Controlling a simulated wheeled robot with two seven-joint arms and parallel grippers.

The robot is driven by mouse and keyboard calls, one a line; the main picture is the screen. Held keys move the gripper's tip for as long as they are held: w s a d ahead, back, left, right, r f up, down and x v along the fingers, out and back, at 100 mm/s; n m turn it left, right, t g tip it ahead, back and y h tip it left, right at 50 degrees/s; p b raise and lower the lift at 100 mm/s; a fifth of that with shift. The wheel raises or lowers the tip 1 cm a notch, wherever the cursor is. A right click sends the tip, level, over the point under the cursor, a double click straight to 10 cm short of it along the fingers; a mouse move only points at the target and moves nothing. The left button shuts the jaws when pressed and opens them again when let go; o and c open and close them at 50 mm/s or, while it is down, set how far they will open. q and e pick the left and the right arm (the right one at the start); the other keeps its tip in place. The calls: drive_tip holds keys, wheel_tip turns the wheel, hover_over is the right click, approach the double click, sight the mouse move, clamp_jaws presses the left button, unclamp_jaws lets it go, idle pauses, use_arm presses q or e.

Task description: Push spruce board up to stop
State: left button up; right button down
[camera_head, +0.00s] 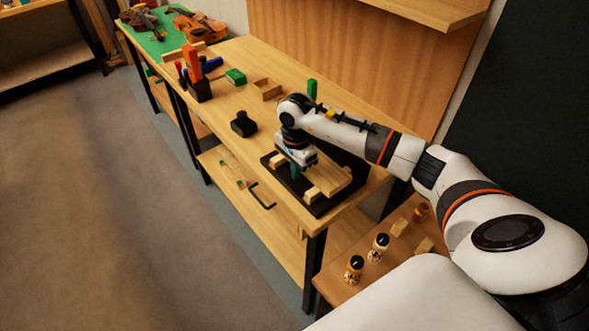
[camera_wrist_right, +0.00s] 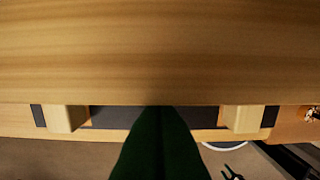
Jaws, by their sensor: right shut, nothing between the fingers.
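The spruce board (camera_head: 333,179) is a pale wooden board lying on a black base (camera_head: 318,207) at the near end of the bench. In the right wrist view the board (camera_wrist_right: 160,50) fills the upper half, its straight edge running across. Two small wooden stop blocks (camera_head: 312,195) (camera_head: 277,160) sit on the base along its left side. They also show in the wrist view (camera_wrist_right: 65,118) (camera_wrist_right: 242,118), close to the board's edge; I cannot tell whether they touch it. My right gripper (camera_head: 295,172), with green fingers, is shut and empty, pointing down between the blocks, its tips (camera_wrist_right: 160,110) at the board's edge.
A black object (camera_head: 243,125), an open wooden box (camera_head: 267,89) and a green block (camera_head: 235,76) stand farther along the bench. Violins (camera_head: 200,27) lie on a green mat at the far end. Small bottles (camera_head: 354,268) stand on a lower shelf nearby.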

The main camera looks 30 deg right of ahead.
drive_tip(key=shift+d+f+b, duration=0.1)
drive_tip(key=shift+d+b, duration=0.25)
drive_tip(key=d+b, duration=0.1)
drive_tip(key=d, duration=0.1)
drive_tip(key=d+b, duration=0.1)
drive_tip(key=d, duration=0.1)
drive_tip(key=shift+w+f+b, duration=0.1)
drive_tip(key=shift+w+b, duration=0.1)
drive_tip(key=shift+b, duration=0.2)
drive_tip(key=shift+d, duration=0.3)
drive_tip(key=shift+r, duration=0.35)
